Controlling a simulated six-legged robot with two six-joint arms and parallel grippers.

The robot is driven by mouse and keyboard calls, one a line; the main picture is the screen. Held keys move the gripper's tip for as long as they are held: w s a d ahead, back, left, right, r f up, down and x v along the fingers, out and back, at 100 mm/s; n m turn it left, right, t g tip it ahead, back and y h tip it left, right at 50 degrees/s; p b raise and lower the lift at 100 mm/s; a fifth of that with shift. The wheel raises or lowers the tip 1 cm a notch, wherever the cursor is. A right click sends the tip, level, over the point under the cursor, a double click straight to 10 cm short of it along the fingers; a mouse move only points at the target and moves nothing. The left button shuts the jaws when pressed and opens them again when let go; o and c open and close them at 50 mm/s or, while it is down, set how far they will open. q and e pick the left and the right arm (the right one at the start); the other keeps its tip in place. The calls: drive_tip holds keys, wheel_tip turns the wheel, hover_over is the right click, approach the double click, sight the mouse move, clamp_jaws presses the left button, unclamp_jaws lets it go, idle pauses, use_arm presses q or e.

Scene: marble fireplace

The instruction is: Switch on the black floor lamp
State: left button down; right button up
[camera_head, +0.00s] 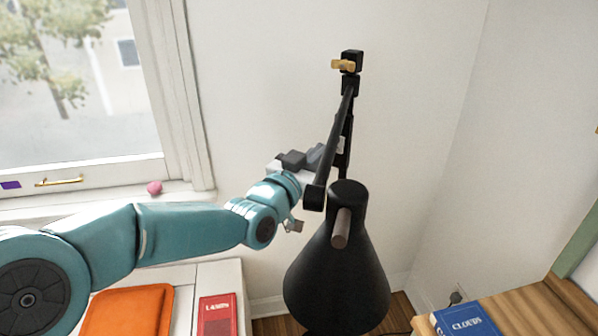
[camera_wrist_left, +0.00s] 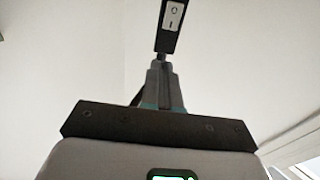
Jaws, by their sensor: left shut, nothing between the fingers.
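The black floor lamp (camera_head: 338,270) stands in the middle of the head view, its cone shade hanging low and its jointed arm rising to a brass knob (camera_head: 343,65). In the left wrist view a white rocker switch (camera_wrist_left: 174,17) marked O and I sits on a black bar of the lamp. Which side of the rocker is pressed I cannot tell. My left gripper (camera_head: 318,153) is partly hidden behind the lamp arm. Its fingers (camera_wrist_left: 163,72) are shut and empty, pointing at the bar just below the switch. Whether they touch it I cannot tell. My right gripper is out of view.
A white cabinet with an orange book (camera_head: 130,312) and a red book (camera_head: 217,315) stands at lower left, under the window (camera_head: 75,85). A pink object (camera_head: 154,188) lies on the sill. A wooden table (camera_head: 535,308) with a blue book (camera_head: 466,322) is at lower right.

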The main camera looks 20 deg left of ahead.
use_arm(q)
drive_tip(key=b+v, duration=0.1)
drive_tip(key=v, duration=0.4)
wheel_tip(320, 180, down, 28)
drive_tip(key=s+d+n+g+p, duration=0.1)
drive_tip(key=d+g+p, duration=0.15)
drive_tip(key=g, duration=0.55)
drive_tip(key=s+d+f+n+g+p, duration=0.1)
drive_tip(key=s+d+f+g, duration=0.15)
drive_tip(key=s+f, duration=0.5)
drive_tip(key=s+d+f+n+g, duration=0.1)
drive_tip(key=s+f+g, duration=0.2)
drive_tip(key=s+f, duration=0.4)
drive_tip(key=s+d+f+n+g, duration=0.1)
drive_tip(key=s+f+g, duration=0.4)
drive_tip(key=s, duration=0.7)
drive_tip(key=shift+d+f, duration=0.45)
drive_tip(key=shift+f, duration=0.05)
